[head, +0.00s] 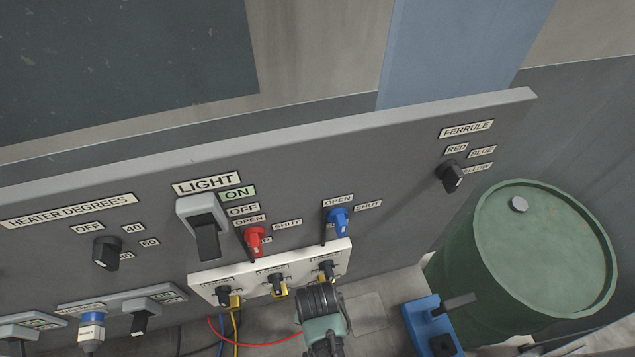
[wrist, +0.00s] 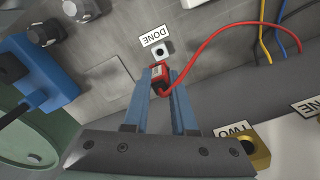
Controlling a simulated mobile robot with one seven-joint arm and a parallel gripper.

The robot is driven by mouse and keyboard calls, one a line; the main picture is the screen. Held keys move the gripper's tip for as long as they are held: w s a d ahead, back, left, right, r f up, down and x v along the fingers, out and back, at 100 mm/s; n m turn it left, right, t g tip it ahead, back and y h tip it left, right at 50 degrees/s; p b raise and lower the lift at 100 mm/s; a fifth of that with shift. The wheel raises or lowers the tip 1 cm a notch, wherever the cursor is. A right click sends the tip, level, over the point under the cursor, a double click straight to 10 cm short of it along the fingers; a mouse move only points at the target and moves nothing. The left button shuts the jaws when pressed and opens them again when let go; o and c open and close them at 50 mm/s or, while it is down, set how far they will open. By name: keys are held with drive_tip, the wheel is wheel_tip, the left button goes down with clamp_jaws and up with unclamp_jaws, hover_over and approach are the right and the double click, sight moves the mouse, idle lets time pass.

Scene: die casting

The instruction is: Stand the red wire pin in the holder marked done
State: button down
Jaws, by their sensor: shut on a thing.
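My gripper (wrist: 161,86) is shut on the red wire pin (wrist: 159,77), whose body shows between the two blue-grey fingers in the wrist view. The red wire (wrist: 205,38) curves from it up and to the right. The holder (wrist: 162,50), a small pale block with a dark hole, is just beyond the fingertips, beside its DONE label (wrist: 156,36). I cannot tell whether the pin touches the holder. In the head view my wrist (head: 322,318) hides the pin and the holder, and the red wire (head: 262,342) runs leftward.
A white panel (head: 205,285) with several sockets stands behind my wrist; a brass socket marked TWO (wrist: 254,150) shows at lower right in the wrist view. Blue and yellow wires (wrist: 272,40) hang nearby. A blue device (head: 428,325) and a green drum (head: 540,255) stand at right.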

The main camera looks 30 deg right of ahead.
drive_tip(key=shift+f+b, duration=1.65)
drive_tip(key=shift+f, duration=0.9)
drive_tip(key=shift+p, duration=0.65)
drive_tip(key=shift+f+b, duration=1.15)
drive_tip(key=shift+f, duration=0.35)
drive_tip(key=c, duration=0.6)
unclamp_jaws()
drive_tip(key=shift+c, duration=0.2)
drive_tip(key=shift+r, duration=0.1)
wheel_tip(320, 180, up, 13)
drive_tip(key=shift+f, duration=0.1)
